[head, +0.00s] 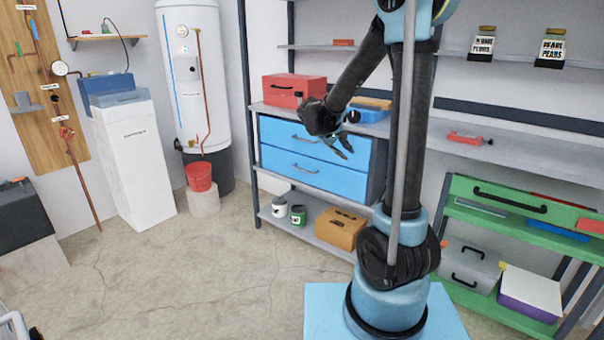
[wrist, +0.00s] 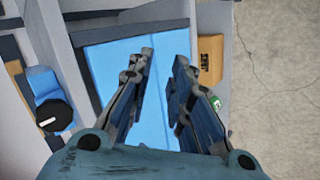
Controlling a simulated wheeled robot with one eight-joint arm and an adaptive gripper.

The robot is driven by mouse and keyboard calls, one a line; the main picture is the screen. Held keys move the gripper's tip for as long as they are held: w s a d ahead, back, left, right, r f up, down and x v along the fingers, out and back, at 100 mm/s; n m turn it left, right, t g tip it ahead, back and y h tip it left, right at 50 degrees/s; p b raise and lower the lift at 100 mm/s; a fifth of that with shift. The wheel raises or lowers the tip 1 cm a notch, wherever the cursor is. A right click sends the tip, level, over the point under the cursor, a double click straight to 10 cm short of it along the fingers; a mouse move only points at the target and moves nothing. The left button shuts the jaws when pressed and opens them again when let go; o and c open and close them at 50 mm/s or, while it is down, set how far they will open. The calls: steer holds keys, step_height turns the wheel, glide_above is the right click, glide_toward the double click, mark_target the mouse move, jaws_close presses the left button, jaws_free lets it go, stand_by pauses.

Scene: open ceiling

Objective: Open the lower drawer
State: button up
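A blue two-drawer unit stands on the middle shelf in the head view. Its upper drawer (head: 275,131) and lower drawer (head: 280,161) both look closed. In the wrist view my gripper (wrist: 164,55) is open and empty, with blue drawer fronts (wrist: 106,68) beyond the fingers. No handle is clear there; the fingers hide part of the fronts.
A red toolbox (head: 294,90) sits above the drawers. Cans (head: 298,214) and an orange-brown box (head: 341,228) are on the low shelf. The box also shows in the wrist view (wrist: 210,58). Green shelving (head: 525,232) stands at right. The floor left of the unit's front is clear.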

steer(key=w+a+f+n+t+h, duration=0.1)
steer(key=w+a+f, duration=0.2)
steer(key=w+a, duration=0.35)
steer(key=n+t+h, duration=0.2)
steer(key=n+t, duration=0.2)
steer(key=t, duration=0.2)
glide_toward(302, 169)
steer(key=x, duration=1)
steer(key=shift+w+f, duration=0.3)
steer(key=shift+w, duration=0.05)
jaws_close()
